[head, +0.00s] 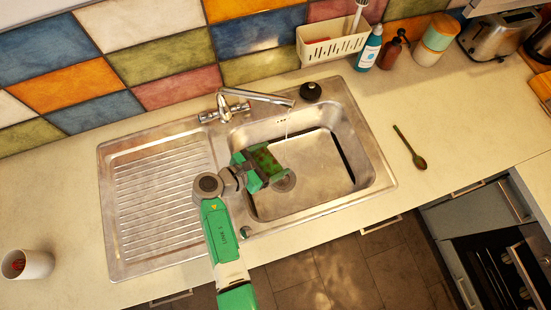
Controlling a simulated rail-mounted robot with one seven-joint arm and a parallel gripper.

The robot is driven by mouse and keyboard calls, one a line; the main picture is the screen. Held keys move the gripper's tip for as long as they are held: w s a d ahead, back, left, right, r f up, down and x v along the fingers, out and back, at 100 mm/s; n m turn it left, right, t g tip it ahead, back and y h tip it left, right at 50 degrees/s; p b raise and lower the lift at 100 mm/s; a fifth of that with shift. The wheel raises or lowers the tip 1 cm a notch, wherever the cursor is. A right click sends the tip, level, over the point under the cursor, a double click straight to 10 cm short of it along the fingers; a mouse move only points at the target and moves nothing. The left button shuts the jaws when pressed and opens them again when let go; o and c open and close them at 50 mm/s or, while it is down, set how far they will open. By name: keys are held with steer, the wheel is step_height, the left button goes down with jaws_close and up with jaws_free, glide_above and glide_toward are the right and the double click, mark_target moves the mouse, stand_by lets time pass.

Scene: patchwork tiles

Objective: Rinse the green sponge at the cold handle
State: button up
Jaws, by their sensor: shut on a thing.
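My gripper (262,170) is over the left part of the sink basin (310,200), shut on the green sponge (266,159). The sponge is mostly framed by the green fingers and looks dark green with brownish patches. The mixer tap (225,107) stands behind the basin, its spout (270,98) pointing right over the basin. It has a handle at the left (207,117) and one at the right (241,107); I cannot tell which is cold. A thin water stream (287,124) falls from the spout tip, to the right of the sponge. I cannot tell whether it touches the sponge.
A ribbed drainboard (160,195) lies left of the basin. A black round object (310,91) sits behind the basin. A cream caddy (333,47), blue bottle (369,48) and brown dispenser (394,50) stand along the back.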

steer(key=shift+w+d+f+b, duration=0.2)
steer(key=shift+w+f+b, duration=0.2)
steer(key=shift+b, duration=0.2)
steer(key=w+d+f+b, duration=0.2)
steer(key=w+d+b, duration=0.5)
steer(key=w+b, duration=0.2)
steer(key=shift+w+d, duration=0.35)
steer(key=shift+w, duration=0.4)
steer(key=shift+s+d+p, duration=0.35)
steer(key=shift+d+p, duration=0.05)
steer(key=shift+d, duration=0.05)
steer(key=shift+w+a, duration=0.35)
steer(key=shift+a, duration=0.15)
